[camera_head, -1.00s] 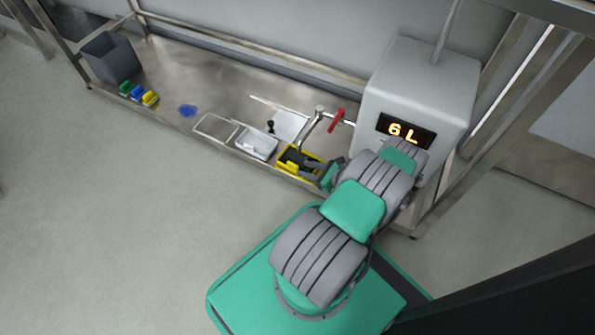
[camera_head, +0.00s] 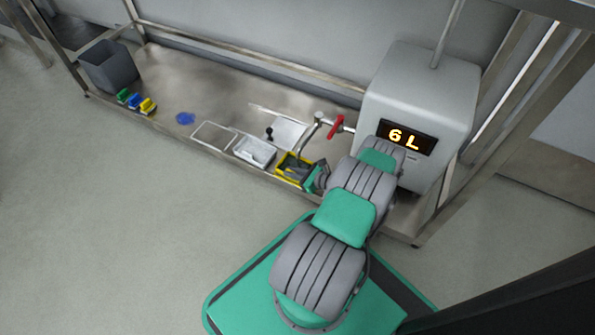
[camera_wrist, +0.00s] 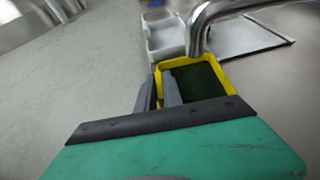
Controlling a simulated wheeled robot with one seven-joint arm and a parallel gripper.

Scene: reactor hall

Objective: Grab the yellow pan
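The yellow pan (camera_head: 281,166) stands near the front edge of the metal bench, left of the grey machine. It also shows in the wrist view (camera_wrist: 160,68), with a dark green inside. My gripper (camera_wrist: 158,88) is over the pan's near left side. One finger is outside the pan's left wall and the other is on the inner side, with the yellow rim showing in the gap between them. The fingers look apart, and I see no clear contact with the wall. In the head view my gripper (camera_head: 300,172) partly hides the pan.
A metal spout (camera_wrist: 199,38) arches close over the pan. A white tray (camera_head: 255,150) stands left of the pan. The grey machine (camera_head: 425,95) reads "6 L"; a red-handled valve (camera_head: 335,127) is beside it. A grey bin (camera_head: 109,68) and small coloured items stand far left.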

